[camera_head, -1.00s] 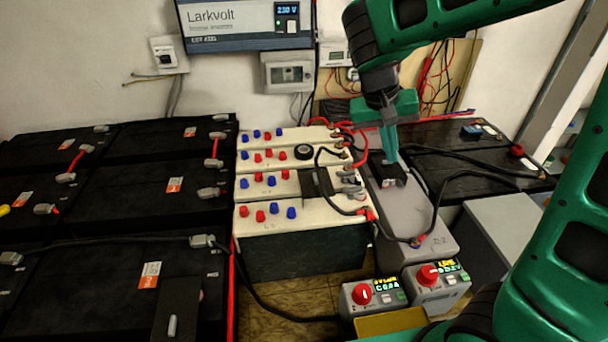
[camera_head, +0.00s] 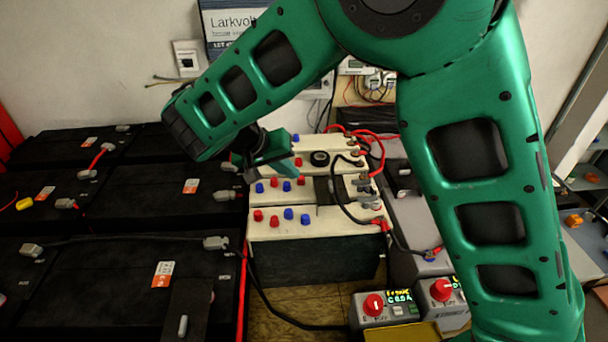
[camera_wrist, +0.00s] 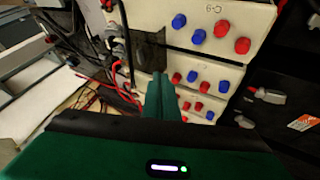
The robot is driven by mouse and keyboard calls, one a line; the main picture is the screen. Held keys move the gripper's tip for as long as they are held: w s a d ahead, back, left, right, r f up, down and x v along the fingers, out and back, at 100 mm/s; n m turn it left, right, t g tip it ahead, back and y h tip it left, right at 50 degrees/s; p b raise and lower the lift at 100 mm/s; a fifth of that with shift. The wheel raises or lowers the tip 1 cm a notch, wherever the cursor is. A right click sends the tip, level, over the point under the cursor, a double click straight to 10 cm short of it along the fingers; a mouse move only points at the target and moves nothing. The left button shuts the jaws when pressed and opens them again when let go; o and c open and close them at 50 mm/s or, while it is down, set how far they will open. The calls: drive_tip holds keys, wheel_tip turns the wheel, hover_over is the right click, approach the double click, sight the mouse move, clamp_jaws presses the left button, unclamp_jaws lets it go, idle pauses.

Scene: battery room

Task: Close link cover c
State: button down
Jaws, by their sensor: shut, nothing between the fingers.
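No readable label marks link cover c, so I cannot tell which cover it is. A dark flat cover (camera_head: 326,191) sits at the right part of the cream battery row (camera_head: 315,252); it also shows in the wrist view (camera_wrist: 149,52). Another dark cover (camera_head: 188,312) with a pale handle is on the front black battery at lower left. My gripper (camera_head: 294,170) is shut and empty, above the cream batteries, left of the first cover. In the wrist view its fingers (camera_wrist: 161,96) appear close to that cover; contact cannot be told. A dark piece on the grey battery is partly hidden by my arm.
Red and blue terminal caps stand on the cream batteries, with black and red cables (camera_head: 375,145) along their right side. Two boxes with red knobs (camera_head: 374,305) stand in front. Black batteries (camera_head: 110,285) fill the left. My arm hides much of the right.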

approach(327, 187)
drive_tip(key=f, duration=0.1)
drive_tip(key=w+a+f, duration=0.1)
drive_tip(key=f, duration=0.1)
drive_tip(key=w+f, duration=0.1)
drive_tip(key=shift+a+f, duration=0.15)
drive_tip(key=shift+a, duration=0.1)
drive_tip(key=shift+s+d, duration=0.15)
drive_tip(key=shift+d, duration=1.8)
drive_tip(key=d, duration=1.1)
drive_tip(key=shift+d, duration=0.4)
